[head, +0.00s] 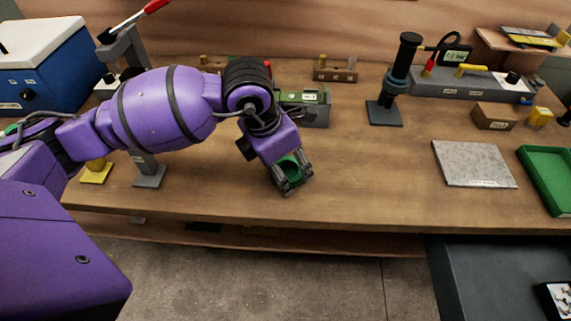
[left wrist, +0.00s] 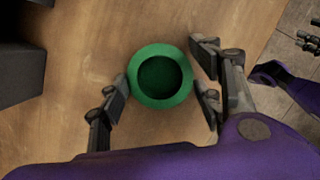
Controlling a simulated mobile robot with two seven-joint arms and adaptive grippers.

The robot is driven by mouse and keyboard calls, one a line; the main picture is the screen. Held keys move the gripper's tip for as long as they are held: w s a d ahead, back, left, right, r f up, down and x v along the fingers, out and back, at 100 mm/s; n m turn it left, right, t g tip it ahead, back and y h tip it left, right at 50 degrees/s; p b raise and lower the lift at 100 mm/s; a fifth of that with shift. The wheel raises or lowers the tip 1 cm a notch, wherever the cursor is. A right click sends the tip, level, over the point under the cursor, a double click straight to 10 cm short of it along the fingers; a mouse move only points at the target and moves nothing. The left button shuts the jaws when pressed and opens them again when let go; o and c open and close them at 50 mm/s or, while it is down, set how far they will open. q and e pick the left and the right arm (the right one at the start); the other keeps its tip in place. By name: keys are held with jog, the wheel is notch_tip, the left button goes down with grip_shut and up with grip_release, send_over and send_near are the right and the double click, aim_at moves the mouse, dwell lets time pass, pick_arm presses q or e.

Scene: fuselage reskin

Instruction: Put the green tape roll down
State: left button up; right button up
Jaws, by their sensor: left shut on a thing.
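The green tape roll (head: 289,169) is a short green ring with a dark hollow middle. In the left wrist view the roll (left wrist: 160,77) sits between the fingers with its opening facing the camera. My right gripper cannot be made out.
A grey stone slab (head: 474,164) and a green tray (head: 548,178) lie to the right. A black post on a base (head: 385,112) stands behind. A grey-green fixture (head: 312,108) is just behind my gripper. Bare wood lies between the gripper and the slab.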

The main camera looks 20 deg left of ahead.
pick_arm(q)
jog(key=shift+f, duration=0.15)
jog(key=o, duration=1.1)
jog(key=shift+o, duration=0.2)
jog(key=shift+o, duration=0.3)
jog(key=v, duration=1.2)
jog(key=x, duration=1.1)
jog(key=shift+w+d+f, duration=0.1)
jog(key=shift+w+f, duration=0.1)
jog(key=shift+f, duration=0.2)
